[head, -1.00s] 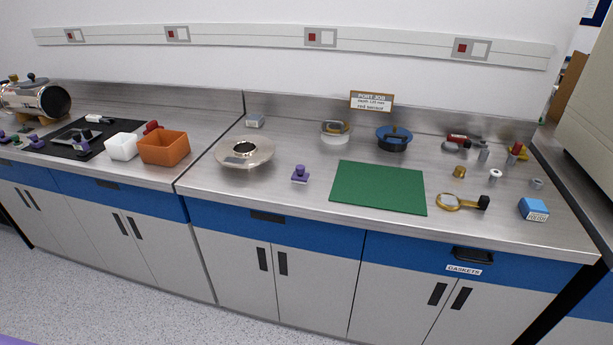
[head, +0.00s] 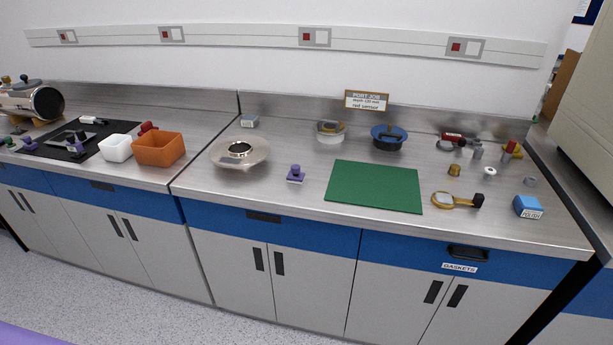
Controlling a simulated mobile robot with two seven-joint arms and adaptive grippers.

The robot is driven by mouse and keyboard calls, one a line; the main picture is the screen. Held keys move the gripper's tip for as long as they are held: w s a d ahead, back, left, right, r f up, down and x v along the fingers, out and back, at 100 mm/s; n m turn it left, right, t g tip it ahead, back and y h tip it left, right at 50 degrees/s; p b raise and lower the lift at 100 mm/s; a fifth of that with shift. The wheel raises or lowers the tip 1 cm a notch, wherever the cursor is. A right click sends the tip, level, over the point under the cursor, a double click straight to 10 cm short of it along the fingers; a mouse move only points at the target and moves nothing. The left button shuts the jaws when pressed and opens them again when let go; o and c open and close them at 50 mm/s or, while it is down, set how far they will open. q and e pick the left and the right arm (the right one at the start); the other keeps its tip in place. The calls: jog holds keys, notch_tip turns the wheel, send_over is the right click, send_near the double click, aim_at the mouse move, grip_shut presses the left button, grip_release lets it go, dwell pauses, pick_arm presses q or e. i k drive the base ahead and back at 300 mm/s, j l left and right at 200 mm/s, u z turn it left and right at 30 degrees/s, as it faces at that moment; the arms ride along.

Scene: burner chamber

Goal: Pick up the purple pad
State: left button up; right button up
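A small purple pad (head: 296,174) with a knob-like top stands on the steel counter, between the round metal flange and the green mat. It is upright, with a pale edge at its base. Another small dark purple item (head: 75,150) sits on the black mat at the far left; I cannot tell its exact kind. Neither of my grippers shows in the head view.
An orange bin (head: 159,149) and white bin (head: 116,148) stand farther left. A magnifier (head: 457,200) and blue box (head: 528,206) are at right. The counter before the pad is clear.

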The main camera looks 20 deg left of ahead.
aim_at(295, 175)
jog(key=j+z, duration=0.2)
jog(key=z, duration=0.2)
jog(key=j+z, duration=0.2)
jog(key=z, duration=0.15)
jog(key=j+z, duration=0.2)
jog(key=z, duration=0.2)
jog(key=j+z, duration=0.2)
jog(key=j, duration=0.15)
jog(key=k+j+z, duration=0.15)
jog(key=j, duration=0.2)
jog(key=k+j+z, duration=0.2)
jog(key=j, duration=0.15)
jog(key=k+j, duration=0.1)
jog(key=j, duration=0.25)
jog(key=k+j+z, duration=0.1)
jog(key=j, duration=0.25)
jog(key=k+j+z, duration=0.1)
jog(key=j, duration=0.2)
